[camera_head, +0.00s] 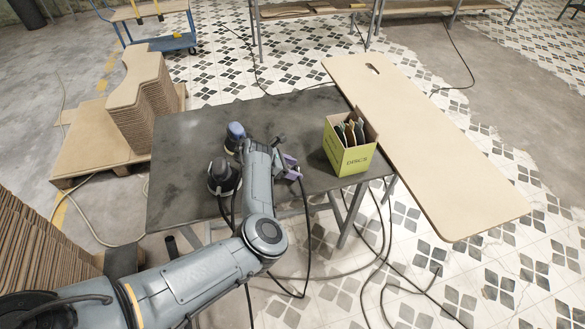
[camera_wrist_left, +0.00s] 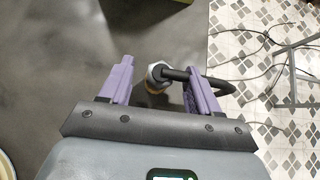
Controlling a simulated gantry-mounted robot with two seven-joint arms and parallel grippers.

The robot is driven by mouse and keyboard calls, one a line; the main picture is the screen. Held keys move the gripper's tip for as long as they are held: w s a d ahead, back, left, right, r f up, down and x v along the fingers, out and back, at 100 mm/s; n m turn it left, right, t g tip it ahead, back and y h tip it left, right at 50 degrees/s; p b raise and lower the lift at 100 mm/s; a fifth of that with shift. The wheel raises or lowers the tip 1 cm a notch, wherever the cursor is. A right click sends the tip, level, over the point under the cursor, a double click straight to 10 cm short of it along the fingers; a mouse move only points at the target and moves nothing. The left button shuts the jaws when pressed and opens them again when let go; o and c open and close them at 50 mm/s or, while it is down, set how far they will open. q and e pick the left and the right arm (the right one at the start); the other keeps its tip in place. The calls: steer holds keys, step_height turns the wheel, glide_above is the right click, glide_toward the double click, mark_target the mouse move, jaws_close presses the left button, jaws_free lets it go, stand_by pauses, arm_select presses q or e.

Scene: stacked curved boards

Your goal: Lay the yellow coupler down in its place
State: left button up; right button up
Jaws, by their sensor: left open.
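My left gripper (camera_head: 292,168) hangs over the right part of the dark table, with its purple fingers spread. In the left wrist view, the left gripper (camera_wrist_left: 160,74) is open, one finger on each side of the coupler (camera_wrist_left: 155,78). The coupler looks like a pale ring with a yellowish lower edge, on the end of a black hose (camera_wrist_left: 208,80) that runs off to the right near the table edge. I see a gap between coupler and left finger; contact with the right finger is unclear. In the head view I cannot make out the coupler. My right gripper is out of view.
On the table (camera_head: 185,150) stand a blue-topped sander (camera_head: 235,132), a dark sander (camera_head: 222,178) beside my arm, and a green box (camera_head: 348,160) of discs. A long pale board (camera_head: 430,140) lies to the right. Stacked curved boards (camera_head: 140,95) stand left. Hoses cross the floor.

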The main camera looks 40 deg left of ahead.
arm_select(q)
steer(key=p+v, duration=0.2)
steer(key=v, duration=0.8)
steer(key=shift+s+a+r+p, duration=0.15)
steer(key=shift+s+r+p, duration=0.05)
steer(key=shift+r+p, duration=0.15)
